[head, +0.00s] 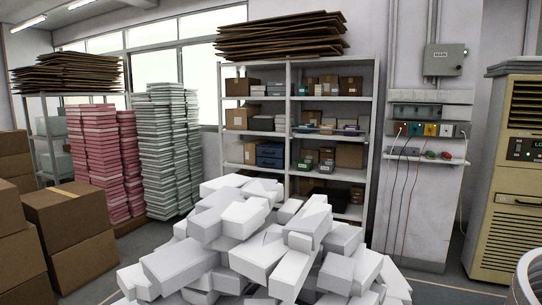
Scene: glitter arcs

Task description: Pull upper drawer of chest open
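I see no chest and no drawer that I can make out in the head view. My gripper is not in view either, so its state and its place relative to the chest do not show.
A large heap of white boxes (215,262) fills the floor ahead. Behind it stands a shelf rack (289,105) with boxes. Cardboard boxes (72,222) are at left, with pink stacks (92,160) and pale stacks (165,150) behind. A beige cabinet unit (508,170) stands at right.

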